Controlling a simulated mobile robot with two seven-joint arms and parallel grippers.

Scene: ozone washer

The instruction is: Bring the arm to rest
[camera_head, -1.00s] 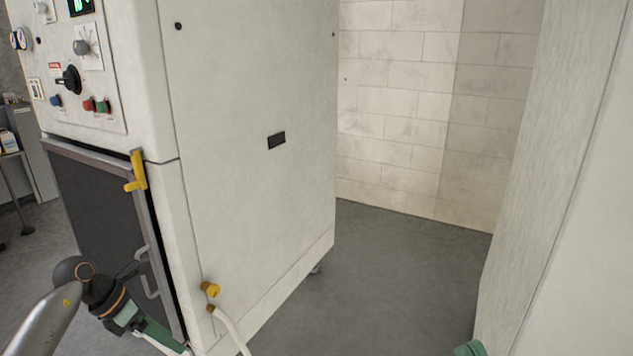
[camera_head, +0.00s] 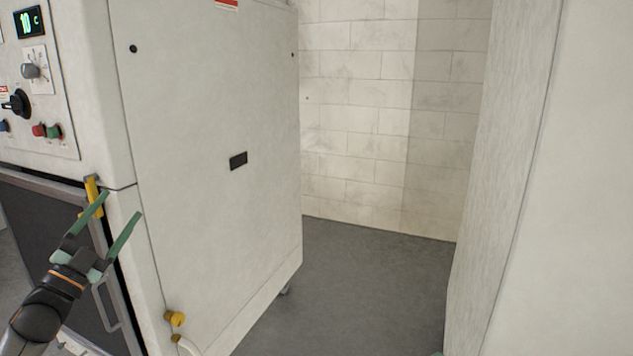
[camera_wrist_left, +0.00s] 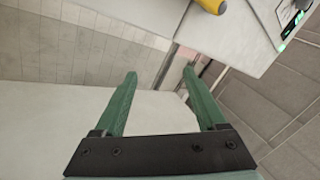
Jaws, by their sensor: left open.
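My left gripper (camera_head: 122,207) is at the lower left of the head view, in front of the washer's front edge. Its two green fingers point up and are spread apart with nothing between them. The left wrist view also shows both fingers (camera_wrist_left: 160,92) apart and empty. The upper finger overlaps the yellow door handle (camera_head: 93,197) in the head view; I cannot tell whether they touch.
The white ozone washer (camera_head: 215,110) fills the left, with its control panel (camera_head: 35,90) at upper left. A yellow valve (camera_head: 175,318) sits low on its side. Bare grey floor (camera_head: 360,285) lies between it and a pale panel (camera_head: 560,200) at right. A block wall (camera_head: 370,110) stands behind.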

